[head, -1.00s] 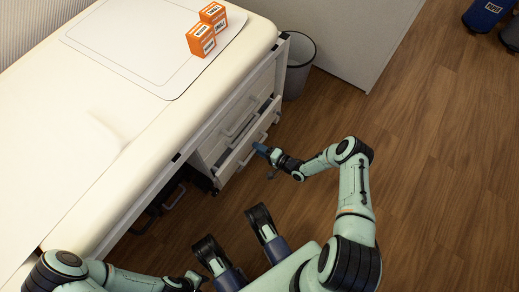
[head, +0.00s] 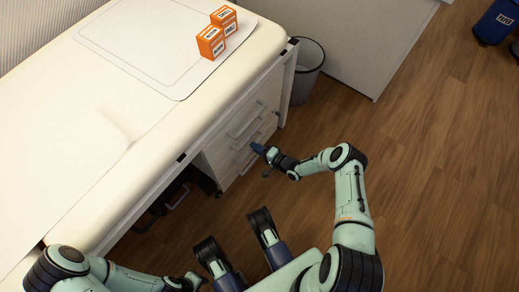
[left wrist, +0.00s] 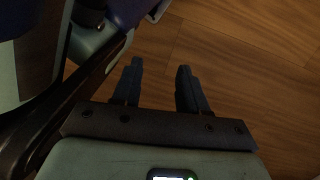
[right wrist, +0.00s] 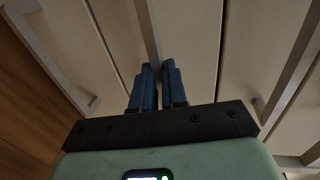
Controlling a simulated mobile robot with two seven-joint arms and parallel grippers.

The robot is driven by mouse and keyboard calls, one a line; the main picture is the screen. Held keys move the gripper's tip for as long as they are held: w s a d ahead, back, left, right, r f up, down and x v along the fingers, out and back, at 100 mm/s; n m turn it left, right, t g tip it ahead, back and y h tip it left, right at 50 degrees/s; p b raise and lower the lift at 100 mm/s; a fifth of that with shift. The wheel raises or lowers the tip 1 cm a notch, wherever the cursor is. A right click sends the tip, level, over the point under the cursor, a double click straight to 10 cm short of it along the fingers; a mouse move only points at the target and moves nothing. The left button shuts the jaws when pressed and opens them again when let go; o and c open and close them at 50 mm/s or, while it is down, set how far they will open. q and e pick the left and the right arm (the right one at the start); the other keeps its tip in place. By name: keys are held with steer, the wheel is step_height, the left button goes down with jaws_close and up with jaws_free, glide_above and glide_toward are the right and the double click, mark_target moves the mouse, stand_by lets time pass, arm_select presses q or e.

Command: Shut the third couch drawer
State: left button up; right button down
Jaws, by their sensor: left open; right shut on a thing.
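The white couch (head: 60,165) has a stack of pale drawers with bar handles under its far end. The third drawer (head: 232,171), low in the stack, looks flush or nearly flush with the fronts above; a small gap cannot be ruled out. My right gripper (head: 258,149) is at this drawer's front, shut on its handle. In the right wrist view, the fingers (right wrist: 158,68) close at the end of the visible handle bar (right wrist: 147,30). My left gripper (left wrist: 159,72) is open and empty above the wooden floor in the left wrist view. Its fingers are not clear in the head view.
Two orange boxes (head: 217,34) sit on a mat on the couch top. A grey bin (head: 307,72) stands beyond the drawers, by a pale partition (head: 355,45). A blue bin (head: 496,22) is at the far right. The wooden floor right of my right arm is clear.

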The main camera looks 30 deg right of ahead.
steer(key=shift+w+a+r, duration=0.1)
steer(key=shift+w, duration=0.1)
steer(key=c, duration=1.2)
jaws_free()
steer(key=shift+w, duration=0.1)
arm_select(q)
steer(key=shift+w, duration=0.1)
steer(key=w+r+t+p, duration=0.2)
steer(key=w+r+p, duration=0.1)
steer(key=w, duration=0.3)
steer(key=shift+w+d+r, duration=0.3)
steer(key=shift+d+r, duration=0.1)
arm_select(e)
steer(key=v, duration=1.3)
steer(key=shift+s, duration=0.25)
